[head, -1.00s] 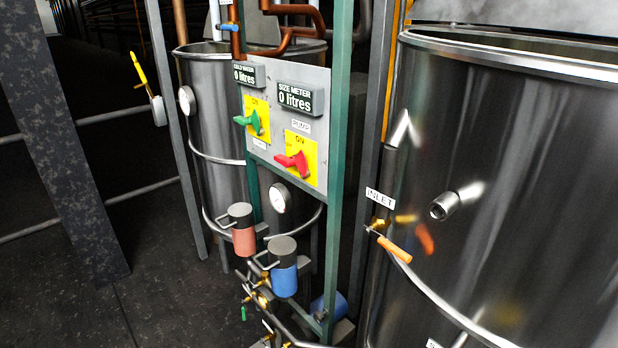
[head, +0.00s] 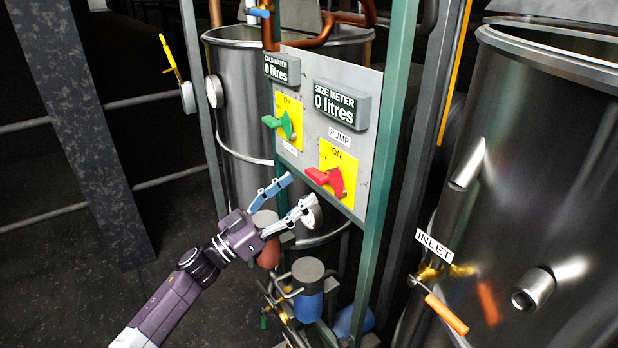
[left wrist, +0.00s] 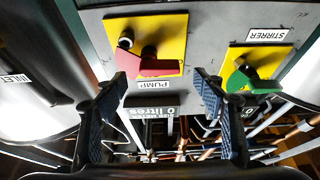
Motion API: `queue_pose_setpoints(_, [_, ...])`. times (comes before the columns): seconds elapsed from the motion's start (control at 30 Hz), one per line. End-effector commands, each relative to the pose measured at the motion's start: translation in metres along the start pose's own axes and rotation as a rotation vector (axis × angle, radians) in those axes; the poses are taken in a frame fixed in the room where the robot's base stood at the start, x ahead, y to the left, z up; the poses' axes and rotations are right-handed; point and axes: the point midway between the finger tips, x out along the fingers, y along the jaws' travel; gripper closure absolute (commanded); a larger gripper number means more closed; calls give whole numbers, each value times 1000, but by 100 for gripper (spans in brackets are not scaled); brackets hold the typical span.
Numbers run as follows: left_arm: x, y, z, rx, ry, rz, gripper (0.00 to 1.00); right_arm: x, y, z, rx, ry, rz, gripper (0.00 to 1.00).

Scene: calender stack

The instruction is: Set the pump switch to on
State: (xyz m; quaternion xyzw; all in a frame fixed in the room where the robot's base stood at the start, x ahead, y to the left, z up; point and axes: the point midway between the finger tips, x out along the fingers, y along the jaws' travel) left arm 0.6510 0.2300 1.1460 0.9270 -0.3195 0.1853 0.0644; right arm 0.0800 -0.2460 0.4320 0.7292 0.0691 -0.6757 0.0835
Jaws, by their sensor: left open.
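The pump switch (head: 326,179) is a red handle on a yellow plate marked ON, under a PUMP label (head: 340,139). Its handle points left and slightly up, away from the ON mark at the plate's top. My left gripper (head: 302,192) is open and empty, just left of and slightly below the red handle, apart from it in the head view. In the left wrist view, which is upside down, the red switch (left wrist: 148,66) lies ahead of the fingers, nearer the left one; contact cannot be told. My right gripper is not in view.
A green stirrer switch (head: 282,125) is on the same grey panel (head: 359,77), up and left of the red one. A green post (head: 388,130) edges the panel. A large steel tank (head: 560,170) with an orange-handled inlet valve (head: 446,314) stands right.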

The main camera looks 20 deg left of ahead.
Motion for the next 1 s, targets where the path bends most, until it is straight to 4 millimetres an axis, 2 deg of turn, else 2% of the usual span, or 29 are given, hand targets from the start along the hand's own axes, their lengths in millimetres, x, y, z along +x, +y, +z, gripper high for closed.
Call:
queue_pose_setpoints(0.03, [10,0,-4,-1,2,-1,36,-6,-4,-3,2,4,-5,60])
queue_pose_setpoints(0.2, [31,0,-2,-1,1,-1,36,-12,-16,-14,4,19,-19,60])
queue_pose_setpoints(0.37, [38,0,0,-1,-1,-2,36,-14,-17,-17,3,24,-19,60])
queue_pose_setpoints(0.6, [38,0,1,0,-1,-2,36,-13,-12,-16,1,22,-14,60])
queue_pose_setpoints(1.0, [38,0,1,0,-1,-1,78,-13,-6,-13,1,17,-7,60])
